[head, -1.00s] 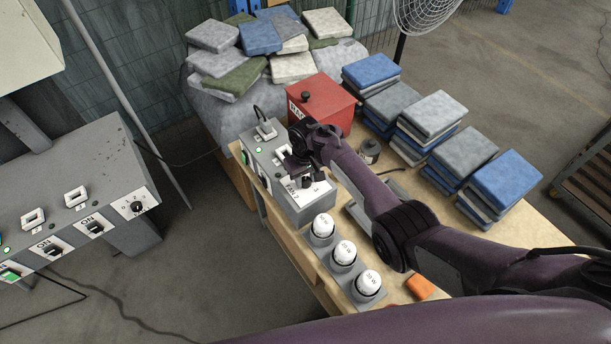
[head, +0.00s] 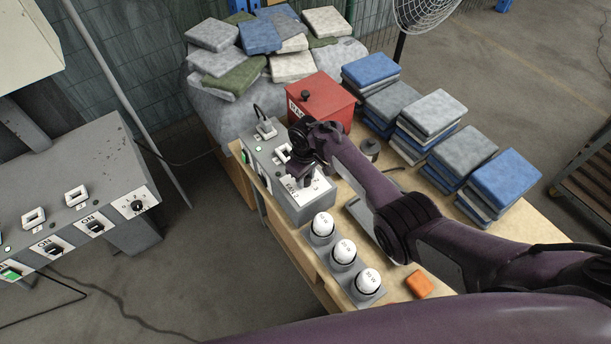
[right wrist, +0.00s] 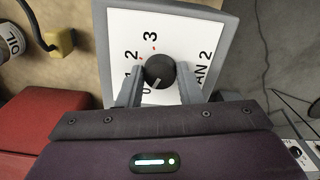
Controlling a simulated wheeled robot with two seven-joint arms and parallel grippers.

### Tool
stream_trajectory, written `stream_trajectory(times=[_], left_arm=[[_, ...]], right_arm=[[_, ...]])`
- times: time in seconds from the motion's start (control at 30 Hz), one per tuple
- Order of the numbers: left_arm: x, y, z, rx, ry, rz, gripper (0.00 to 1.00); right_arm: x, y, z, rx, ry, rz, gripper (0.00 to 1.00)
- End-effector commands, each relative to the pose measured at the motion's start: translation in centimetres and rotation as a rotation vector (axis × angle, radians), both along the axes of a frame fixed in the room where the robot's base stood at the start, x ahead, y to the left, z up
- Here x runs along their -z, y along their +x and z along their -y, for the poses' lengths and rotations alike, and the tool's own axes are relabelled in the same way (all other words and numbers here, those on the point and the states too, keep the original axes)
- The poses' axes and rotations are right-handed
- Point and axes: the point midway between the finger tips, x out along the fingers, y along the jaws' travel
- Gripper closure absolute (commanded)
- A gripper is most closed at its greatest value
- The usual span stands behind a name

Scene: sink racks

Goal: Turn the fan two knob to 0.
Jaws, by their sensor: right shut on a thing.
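The fan two knob (right wrist: 158,71) is a round black knob with a pale pointer line on a white dial plate (right wrist: 206,32) marked FAN 2. In the right wrist view its pointer faces the bottom of the picture, slightly left, near the partly covered 0. Marks 1, 2 and 3 run up the left side. My right gripper (right wrist: 158,88) is shut on the knob, one finger on each side. In the head view my right gripper (head: 302,182) hides the knob on the grey control box (head: 310,208). My left gripper is not in view.
A red box (head: 325,98) stands behind the control box. Folded cloth stacks (head: 430,115) fill the right side. An orange block (head: 419,284) lies in front. Another grey panel (head: 70,200) stands at left.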

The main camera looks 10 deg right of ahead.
Motion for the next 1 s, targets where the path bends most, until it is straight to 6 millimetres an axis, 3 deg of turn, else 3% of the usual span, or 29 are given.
stream_trajectory(times=[0.1, 0.13, 0.3, 0.67, 1.0], left_arm=[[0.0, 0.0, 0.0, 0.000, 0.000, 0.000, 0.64], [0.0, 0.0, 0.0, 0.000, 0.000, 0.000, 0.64], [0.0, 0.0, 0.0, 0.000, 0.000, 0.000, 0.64], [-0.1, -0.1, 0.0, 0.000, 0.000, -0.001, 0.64], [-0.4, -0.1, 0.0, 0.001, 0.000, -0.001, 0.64]], right_arm=[[-0.1, 0.1, 0.0, -0.002, 0.000, 0.001, 0.91], [-0.1, 0.1, 0.0, -0.002, 0.000, 0.001, 0.67], [-0.1, 0.1, 0.0, -0.001, 0.000, 0.001, 0.46], [-0.7, 0.0, 0.0, 0.000, 0.001, 0.001, 0.46], [-5.8, 0.1, -0.1, -0.001, 0.002, 0.003, 0.46]])
